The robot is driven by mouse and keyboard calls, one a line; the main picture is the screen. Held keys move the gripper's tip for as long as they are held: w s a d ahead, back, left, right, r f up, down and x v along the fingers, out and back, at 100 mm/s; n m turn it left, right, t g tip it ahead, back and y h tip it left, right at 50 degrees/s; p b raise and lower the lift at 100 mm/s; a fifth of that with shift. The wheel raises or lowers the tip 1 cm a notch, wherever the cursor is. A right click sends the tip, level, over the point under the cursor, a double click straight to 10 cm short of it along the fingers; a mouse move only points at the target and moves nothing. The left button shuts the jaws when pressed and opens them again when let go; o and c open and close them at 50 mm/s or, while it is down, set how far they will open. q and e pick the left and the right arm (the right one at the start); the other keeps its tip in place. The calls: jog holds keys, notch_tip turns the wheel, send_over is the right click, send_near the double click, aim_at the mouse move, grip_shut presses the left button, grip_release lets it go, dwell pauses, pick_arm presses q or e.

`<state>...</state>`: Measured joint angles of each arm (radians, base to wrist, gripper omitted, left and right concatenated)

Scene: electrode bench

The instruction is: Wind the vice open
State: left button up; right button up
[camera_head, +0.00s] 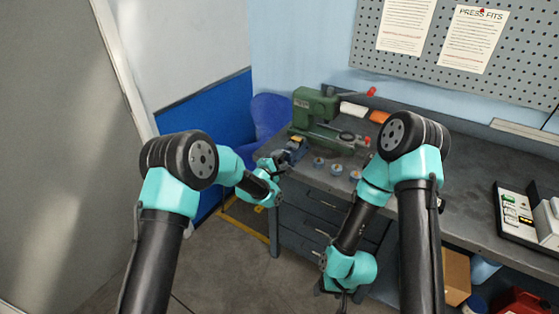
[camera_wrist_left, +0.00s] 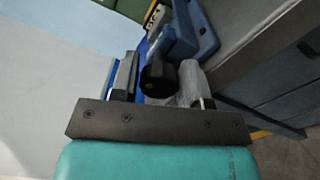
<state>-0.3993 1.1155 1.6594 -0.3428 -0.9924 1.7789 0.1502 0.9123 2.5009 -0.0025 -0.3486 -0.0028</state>
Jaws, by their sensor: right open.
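The blue vice (camera_wrist_left: 190,35) is mounted at the bench's left end; in the head view it shows small (camera_head: 296,148), partly behind my left arm. A black knob-like part (camera_wrist_left: 158,78), apparently on the vice handle, sits between the fingers of my left gripper (camera_wrist_left: 158,72). The fingers lie close on both sides of it; whether they press on it I cannot tell. In the head view my left gripper (camera_head: 284,156) is right at the vice. My right gripper (camera_head: 341,293) is low in front of the bench drawers, pointing down, open and away from the vice.
A green press (camera_head: 303,112) with a red-tipped lever stands behind the vice. Several small round pieces (camera_head: 337,168) lie on the bench (camera_head: 465,180) to its right. A tray with boxes (camera_head: 515,215) is far right. A blue chair (camera_head: 268,112) stands left of the press.

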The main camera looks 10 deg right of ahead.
pick_arm(q)
jog(key=o, duration=0.3)
jog(key=v, duration=1.7)
jog(key=shift+s+a, duration=0.15)
jog(key=shift+a, duration=0.05)
jog(key=s+a+f+m+g+y, duration=0.3)
jog(key=s+a+f, duration=0.1)
jog(key=a+f, duration=0.35)
jog(key=s+a+f+m+g+y, duration=0.2)
jog(key=s+a+f+y, duration=0.15)
jog(key=a+f, duration=0.35)
jog(key=s+a+f+m+g, duration=0.2)
jog(key=s+a+f, duration=0.1)
jog(key=s, duration=0.3)
jog(key=s+a+f+m+g+y, duration=0.1)
jog(key=s+a+f+m+g, duration=0.1)
jog(key=s, duration=0.5)
jog(key=s+a+f+m+g, duration=0.3)
jog(key=s+a, duration=0.1)
jog(key=s, duration=0.3)
jog(key=shift+a+f+g, duration=0.4)
